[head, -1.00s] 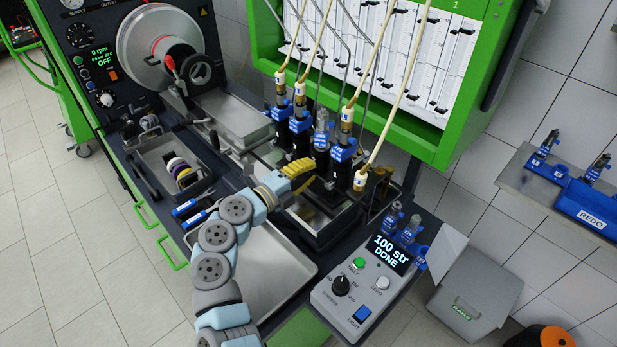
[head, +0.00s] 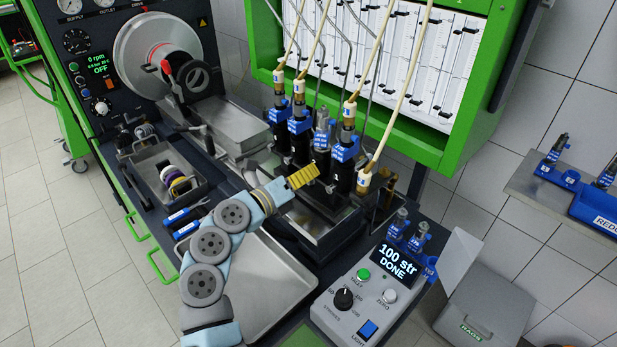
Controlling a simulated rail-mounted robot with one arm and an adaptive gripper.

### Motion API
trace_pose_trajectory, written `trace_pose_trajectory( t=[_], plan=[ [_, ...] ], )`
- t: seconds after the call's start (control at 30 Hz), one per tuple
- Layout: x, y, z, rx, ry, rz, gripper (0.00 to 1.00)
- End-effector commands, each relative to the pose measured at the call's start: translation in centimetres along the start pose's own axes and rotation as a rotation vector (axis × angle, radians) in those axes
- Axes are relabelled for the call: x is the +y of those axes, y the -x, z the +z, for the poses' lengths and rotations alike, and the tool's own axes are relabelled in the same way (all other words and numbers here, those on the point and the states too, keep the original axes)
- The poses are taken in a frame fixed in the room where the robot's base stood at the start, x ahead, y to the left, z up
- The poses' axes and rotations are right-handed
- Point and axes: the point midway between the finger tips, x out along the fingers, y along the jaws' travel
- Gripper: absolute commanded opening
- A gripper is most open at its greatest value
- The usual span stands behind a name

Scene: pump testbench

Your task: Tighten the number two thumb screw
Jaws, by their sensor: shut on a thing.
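My gripper (head: 306,177) has yellow ribbed fingers and reaches in from the lower left to the front of the injector row. Its jaws are closed at the black holders, on a small part hidden by the fingers. The number two thumb screw is not clearly visible; the closed fingers cover that area. The second injector from the left (head: 299,124), with a blue tag, stands upright in its black holder behind the fingertips. The first injector (head: 280,116), the third (head: 322,130) and the fourth (head: 346,149) stand beside it.
Hoses and metal pipes rise from the injectors to the green-framed measuring panel (head: 400,75). A control box (head: 370,290) reading "100 str DONE" stands at the right front. An empty metal tray (head: 268,285) lies below my arm. A parts tray (head: 165,175) is at the left.

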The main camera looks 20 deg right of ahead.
Motion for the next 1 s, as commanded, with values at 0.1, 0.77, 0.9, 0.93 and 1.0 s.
trace_pose_trajectory(
  t=[0.1, 0.77, 0.9, 0.93, 1.0],
  plan=[
    [0.07, 0.08, 0.09, -0.003, -0.013, 0.002, 0.00],
    [-0.02, 0.05, 0.09, -0.002, -0.015, 0.000, 0.49],
    [-0.02, 0.08, 0.07, -0.002, -0.015, 0.000, 0.49],
    [-0.01, 0.14, 0.07, -0.002, -0.015, 0.000, 0.49],
    [0.01, 0.47, 0.06, -0.002, -0.015, 0.000, 0.49]
  ],
)
